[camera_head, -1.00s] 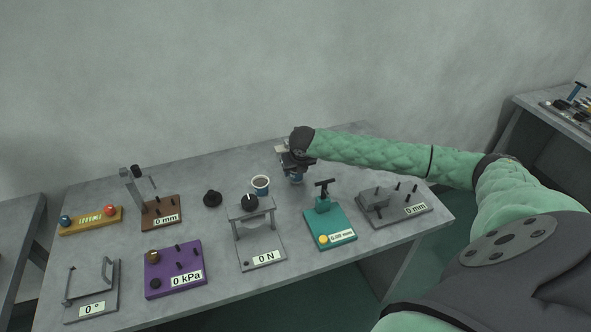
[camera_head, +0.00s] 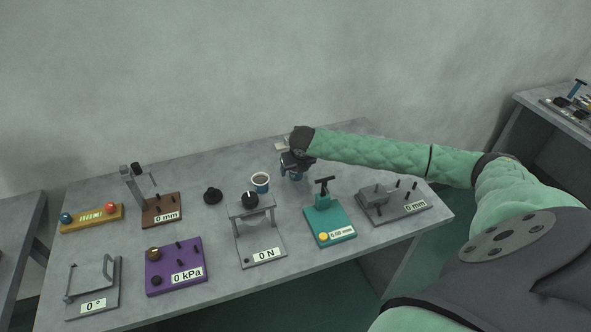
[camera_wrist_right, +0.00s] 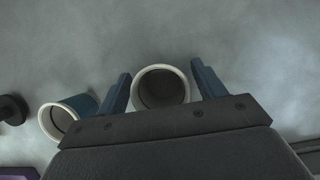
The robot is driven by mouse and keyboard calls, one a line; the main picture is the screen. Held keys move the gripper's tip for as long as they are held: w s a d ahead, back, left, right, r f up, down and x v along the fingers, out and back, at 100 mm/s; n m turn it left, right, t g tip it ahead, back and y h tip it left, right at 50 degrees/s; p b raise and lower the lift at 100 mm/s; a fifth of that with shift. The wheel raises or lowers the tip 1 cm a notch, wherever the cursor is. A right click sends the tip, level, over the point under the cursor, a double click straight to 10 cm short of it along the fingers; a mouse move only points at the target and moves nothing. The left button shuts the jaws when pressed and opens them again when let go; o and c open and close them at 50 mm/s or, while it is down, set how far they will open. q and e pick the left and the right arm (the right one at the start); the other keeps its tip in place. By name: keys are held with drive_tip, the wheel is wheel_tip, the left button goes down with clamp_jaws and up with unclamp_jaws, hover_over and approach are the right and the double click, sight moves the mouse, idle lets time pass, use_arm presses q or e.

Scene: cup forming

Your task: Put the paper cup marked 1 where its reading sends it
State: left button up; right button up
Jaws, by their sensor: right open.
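Two blue paper cups with white rims stand upright on the grey table. One cup (camera_head: 260,183) stands left of my right gripper and also shows at the left in the right wrist view (camera_wrist_right: 70,116). The other cup (camera_wrist_right: 160,88) shows between the fingers of my right gripper (camera_wrist_right: 160,84), which is open with a finger on each side of it. In the head view this gripper (camera_head: 290,167) partly hides that cup. I cannot read a number on either cup. My left gripper is out of view.
Testers line the table: a grey press reading 0 N (camera_head: 262,245), a teal gauge (camera_head: 331,223), a grey 0 mm block (camera_head: 394,204), a purple 0 kPa board (camera_head: 174,267), a brown 0 mm stand (camera_head: 162,211) and a 0° frame (camera_head: 94,289). A black knob (camera_head: 212,196) stands left of the cups.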

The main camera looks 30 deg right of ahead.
drive_tip(key=shift+s+r, duration=0.15)
drive_tip(key=shift+r, duration=0.25)
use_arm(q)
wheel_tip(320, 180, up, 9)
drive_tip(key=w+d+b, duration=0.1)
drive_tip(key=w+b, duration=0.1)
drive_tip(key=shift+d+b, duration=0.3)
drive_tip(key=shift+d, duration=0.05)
use_arm(e)
drive_tip(key=v, duration=1.1)
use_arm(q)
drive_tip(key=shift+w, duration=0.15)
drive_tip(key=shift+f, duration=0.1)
